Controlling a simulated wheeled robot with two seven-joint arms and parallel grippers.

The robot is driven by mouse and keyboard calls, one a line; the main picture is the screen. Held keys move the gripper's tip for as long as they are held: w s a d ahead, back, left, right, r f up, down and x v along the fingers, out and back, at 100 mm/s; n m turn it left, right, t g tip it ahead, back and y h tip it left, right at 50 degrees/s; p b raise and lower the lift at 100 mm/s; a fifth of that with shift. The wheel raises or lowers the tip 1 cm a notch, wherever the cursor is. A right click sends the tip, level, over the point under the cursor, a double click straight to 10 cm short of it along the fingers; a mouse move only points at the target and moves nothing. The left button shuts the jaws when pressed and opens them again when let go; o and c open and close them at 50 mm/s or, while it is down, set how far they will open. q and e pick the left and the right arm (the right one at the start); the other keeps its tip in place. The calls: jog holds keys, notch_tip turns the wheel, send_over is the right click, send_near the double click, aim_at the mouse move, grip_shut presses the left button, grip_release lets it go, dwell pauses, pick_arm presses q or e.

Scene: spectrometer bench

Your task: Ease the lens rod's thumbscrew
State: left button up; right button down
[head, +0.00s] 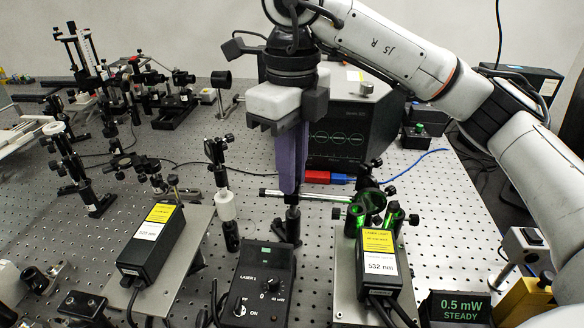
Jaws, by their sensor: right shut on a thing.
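My right gripper (291,193) comes down from the upper right with its purple fingers together, pointing straight down. Its tips are at the top of a short dark post (292,222), where a thin horizontal rod (325,197) crosses. They are shut on the thumbscrew there, which the fingers hide. The rod runs right towards a round lens mount (368,200) lit green, in front of the 532 nm laser. My left gripper is not in view.
Just in front stand a black LASER 1 control box (262,285), a 532 nm laser (379,262) and another laser (152,243). A dark instrument (350,130) stands behind the gripper. Several optics posts crowd the left.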

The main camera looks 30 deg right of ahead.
jog(key=n, duration=0.5)
jog(key=shift+n, duration=2.5)
jog(key=c, duration=1.7)
grip_release()
jog(key=shift+c, duration=0.2)
notch_tip(320, 180, up, 10)
jog(key=p, duration=0.2)
jog(key=shift+r, duration=0.2)
